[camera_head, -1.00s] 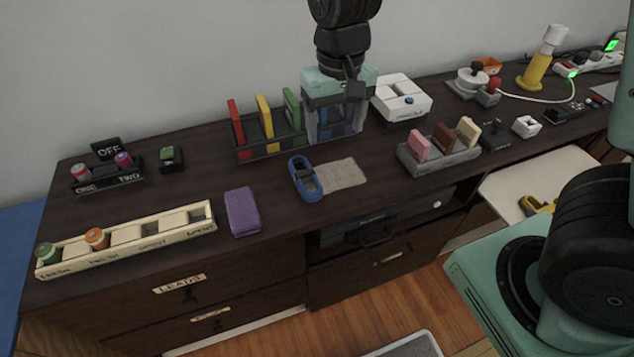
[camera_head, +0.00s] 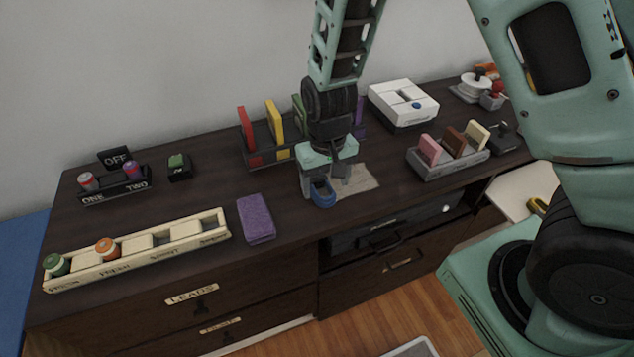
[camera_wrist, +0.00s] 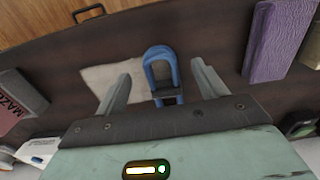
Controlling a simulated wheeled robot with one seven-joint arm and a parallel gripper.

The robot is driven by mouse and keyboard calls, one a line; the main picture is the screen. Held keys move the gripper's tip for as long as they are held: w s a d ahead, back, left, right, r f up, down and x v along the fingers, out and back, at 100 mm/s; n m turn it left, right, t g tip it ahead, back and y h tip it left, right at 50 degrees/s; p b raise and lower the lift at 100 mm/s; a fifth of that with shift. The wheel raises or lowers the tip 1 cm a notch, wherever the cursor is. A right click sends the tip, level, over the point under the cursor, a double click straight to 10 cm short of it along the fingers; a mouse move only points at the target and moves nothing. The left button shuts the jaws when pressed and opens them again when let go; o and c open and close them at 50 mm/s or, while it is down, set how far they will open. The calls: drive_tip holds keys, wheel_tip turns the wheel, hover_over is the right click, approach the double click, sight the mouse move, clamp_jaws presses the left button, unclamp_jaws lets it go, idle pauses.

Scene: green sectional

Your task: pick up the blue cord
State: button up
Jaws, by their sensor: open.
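The blue cord (camera_head: 323,195) is a small looped bundle with a dark band across it, lying on the dark cabinet top by a pale sheet. In the wrist view the blue cord (camera_wrist: 160,62) lies between my two fingers, with bare space on both sides. My gripper (camera_head: 322,185) is open and points down over the cord. In the wrist view my gripper (camera_wrist: 160,80) has a finger to each side of the loop, with neither seen touching it. In the head view my gripper hides the far part of the cord.
A purple block (camera_head: 256,218) lies left of the cord. A pale sheet (camera_head: 358,182) lies to its right. Behind my gripper is a rack (camera_head: 262,155) of coloured upright pieces. A grey holder (camera_head: 448,166) stands right. The cabinet's front edge is close to the cord.

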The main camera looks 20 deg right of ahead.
sight(326, 193)
drive_tip(key=shift+f, duration=1.6)
drive_tip(key=c, duration=1.1)
